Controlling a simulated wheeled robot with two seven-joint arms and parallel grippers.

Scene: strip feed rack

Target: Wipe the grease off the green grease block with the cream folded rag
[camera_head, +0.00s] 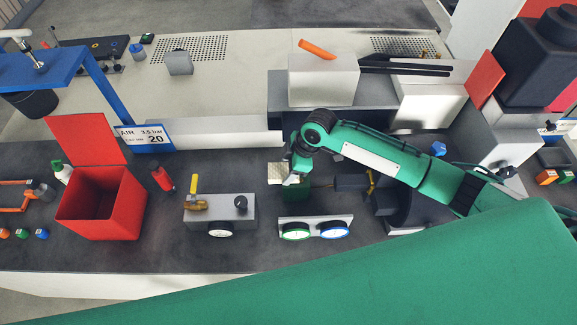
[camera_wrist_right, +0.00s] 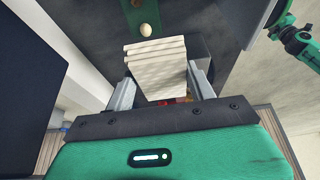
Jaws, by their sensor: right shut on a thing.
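The cream folded rag (camera_wrist_right: 157,65) is between the two fingers of my right gripper (camera_wrist_right: 162,92) in the right wrist view, its layers showing at the top edge. In the head view the rag (camera_head: 275,173) shows at the left of my right gripper (camera_head: 290,180), which is shut on it. The green grease block (camera_head: 294,196) is just below the gripper and partly hidden by it. In the right wrist view a green surface (camera_wrist_right: 137,12) with a pale spot lies beyond the rag. I cannot tell whether the rag touches the block. My left gripper is not in view.
A red open bin (camera_head: 101,225) stands at the left. A grey valve block (camera_head: 232,213) and a two-gauge block (camera_head: 315,221) stand in front. A white box (camera_head: 322,80) is behind.

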